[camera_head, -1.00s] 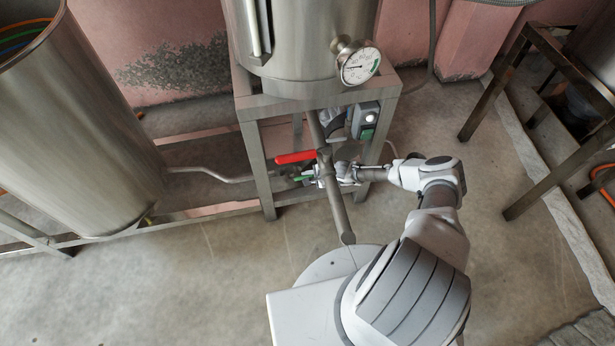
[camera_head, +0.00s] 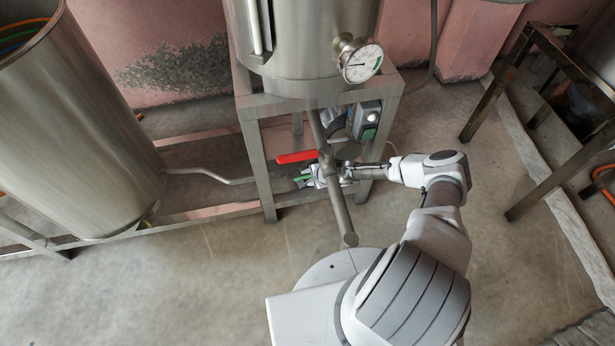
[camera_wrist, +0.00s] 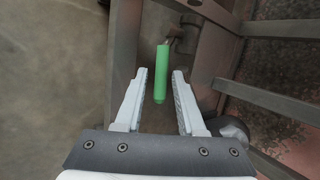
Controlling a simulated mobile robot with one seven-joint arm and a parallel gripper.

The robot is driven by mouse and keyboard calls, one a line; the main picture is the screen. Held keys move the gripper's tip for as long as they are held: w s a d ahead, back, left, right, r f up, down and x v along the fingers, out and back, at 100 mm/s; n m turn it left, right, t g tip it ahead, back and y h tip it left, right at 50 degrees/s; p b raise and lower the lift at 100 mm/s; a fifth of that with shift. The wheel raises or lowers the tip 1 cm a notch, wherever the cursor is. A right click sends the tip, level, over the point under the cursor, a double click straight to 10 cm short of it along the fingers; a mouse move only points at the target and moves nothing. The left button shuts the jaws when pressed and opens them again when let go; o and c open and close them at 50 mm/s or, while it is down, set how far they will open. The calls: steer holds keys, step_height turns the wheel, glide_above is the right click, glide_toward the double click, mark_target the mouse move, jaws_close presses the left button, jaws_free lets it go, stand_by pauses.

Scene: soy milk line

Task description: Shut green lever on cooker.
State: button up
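The green lever (camera_wrist: 161,75) stands between the two fingers of my gripper (camera_wrist: 160,75) in the wrist view, with a gap on both sides. My gripper is open there and touches neither side of the lever. In the head view the green lever (camera_head: 302,178) shows as a small green piece below the red lever, partly hidden by my gripper (camera_head: 316,176). The cooker (camera_head: 300,40) is the steel vessel on a steel frame, with a round gauge on its side.
A red lever (camera_head: 296,157) sits on the pipe (camera_head: 337,200) that slants down in front of my gripper. A frame leg (camera_head: 262,170) stands left of the levers. A switch box (camera_head: 367,120) hangs at the right. A large steel tank (camera_head: 75,120) stands at the left.

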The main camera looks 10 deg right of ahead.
steer(key=shift+o, duration=0.6)
steer(key=shift+r, duration=0.1)
steer(key=shift+s+d+r+p, duration=0.2)
steer(key=shift+r+p, duration=0.3)
steer(key=shift+p, duration=0.05)
steer(key=s+d+p, duration=0.3)
steer(key=s+d, duration=0.2)
steer(key=s, duration=0.5)
steer(key=shift+s+d+p, duration=0.35)
steer(key=shift+f, duration=0.1)
